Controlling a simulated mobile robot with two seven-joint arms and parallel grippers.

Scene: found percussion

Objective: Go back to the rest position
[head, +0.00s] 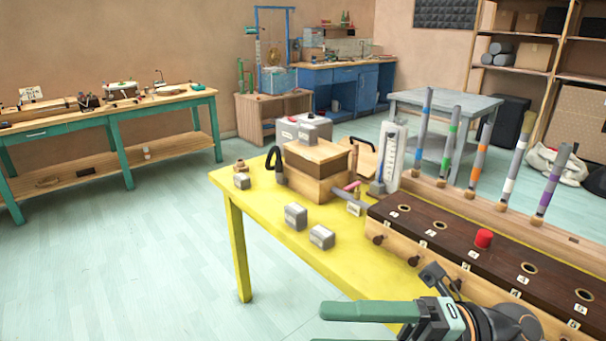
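My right gripper (322,327) is at the bottom edge of the head view, above the front of the yellow table (345,268). Its two green fingers point left with a gap between them, and nothing shows in the gap. The lower finger is mostly cut off by the frame. My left gripper is not in view. A dark-topped wooden box (459,248) with numbered holes stands on the table behind the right gripper. A red cap (484,239) sits at its middle hole.
Several colour-banded sticks (479,150) stand upright behind the box. Grey blocks (296,216) lie along the table's left part, near a stacked wooden box (316,171). A grey-handled mallet (349,198) lies beside it. The floor (130,265) to the left is clear up to a green-legged workbench (125,167).

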